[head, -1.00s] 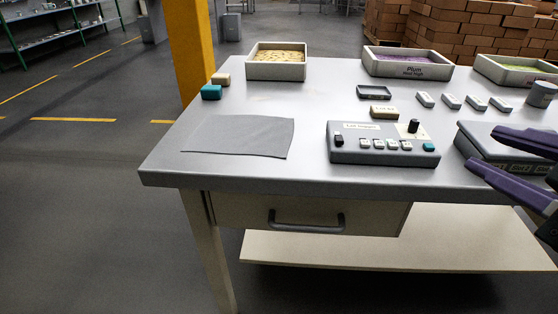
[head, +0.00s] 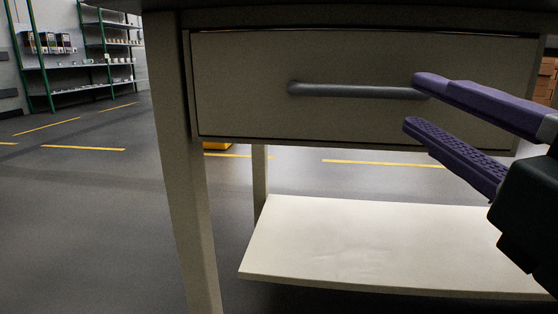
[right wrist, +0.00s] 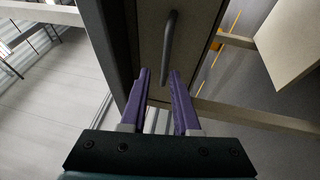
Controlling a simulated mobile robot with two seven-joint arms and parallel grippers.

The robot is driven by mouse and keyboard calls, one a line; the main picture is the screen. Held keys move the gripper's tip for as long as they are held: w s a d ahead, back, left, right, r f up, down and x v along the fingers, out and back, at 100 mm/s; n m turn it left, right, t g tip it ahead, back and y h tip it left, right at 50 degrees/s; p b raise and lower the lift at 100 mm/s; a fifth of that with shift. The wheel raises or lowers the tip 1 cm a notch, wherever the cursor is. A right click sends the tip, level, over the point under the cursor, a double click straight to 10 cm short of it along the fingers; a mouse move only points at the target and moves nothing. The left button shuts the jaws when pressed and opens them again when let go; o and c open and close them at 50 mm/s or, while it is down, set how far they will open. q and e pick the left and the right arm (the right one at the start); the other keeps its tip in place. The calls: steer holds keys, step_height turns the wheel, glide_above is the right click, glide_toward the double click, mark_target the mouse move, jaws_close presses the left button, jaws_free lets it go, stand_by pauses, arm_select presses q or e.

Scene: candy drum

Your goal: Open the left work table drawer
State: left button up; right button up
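The drawer (head: 340,115) is a beige front under the table top and looks shut, flush in its frame. Its grey bar handle (head: 340,90) runs level across the front; its right end is hidden behind my finger in the head view. My right gripper (head: 421,102) is open and empty, its purple fingers one above the other at the handle's right part. In the right wrist view the handle (right wrist: 169,45) lies just beyond the fingertips of my gripper (right wrist: 160,72), roughly in line with the gap; I see no clear contact. My left gripper is not in view.
The table's underside edge (head: 350,17) runs above the drawer. A table leg (head: 185,190) stands at left, and a pale lower shelf (head: 360,240) lies below. Green-framed shelving (head: 85,60) is far left. The floor left of the table is clear.

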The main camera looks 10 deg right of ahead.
mark_target(366, 94)
arm_select(q)
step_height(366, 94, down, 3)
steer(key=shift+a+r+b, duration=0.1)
steer(key=shift+b, duration=0.7)
arm_select(e)
steer(key=w, duration=0.3)
steer(key=w+a, duration=0.1)
steer(key=w, duration=0.5)
steer(key=shift+w+a+r, duration=0.25)
steer(key=shift+w+a, duration=0.15)
jaws_close()
stand_by(0.3)
